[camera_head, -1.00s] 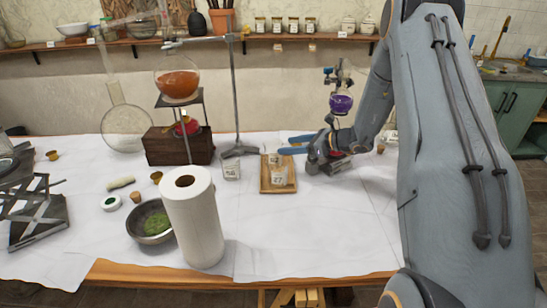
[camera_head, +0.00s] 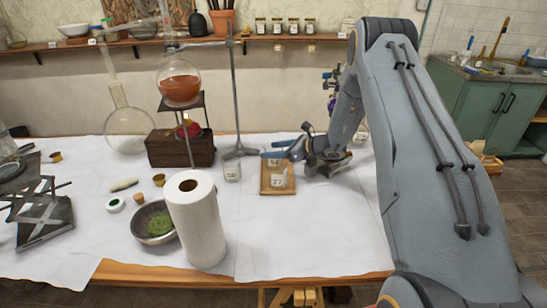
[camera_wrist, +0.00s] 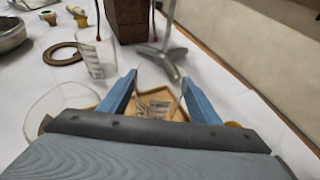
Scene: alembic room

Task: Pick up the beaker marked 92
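A clear glass beaker (camera_wrist: 157,88) stands between the two blue fingers of my gripper (camera_wrist: 160,84) in the wrist view. Its label is too blurred to read. The fingers are spread, one on each side of it. In the head view my gripper (camera_head: 268,150) is at the back part of a wooden tray (camera_head: 264,190), where a small label shows just below the fingers. The beaker marked 27 (camera_head: 277,181) stands at the tray's front. A glass beaker at the left in the wrist view (camera_wrist: 55,98) is partly hidden by my gripper.
Another labelled beaker (camera_head: 232,171) stands left of the tray, near the metal stand's foot (camera_head: 238,152). A paper towel roll (camera_head: 195,220) and a bowl with green contents (camera_head: 152,222) are at front left. White table surface is clear right of the tray.

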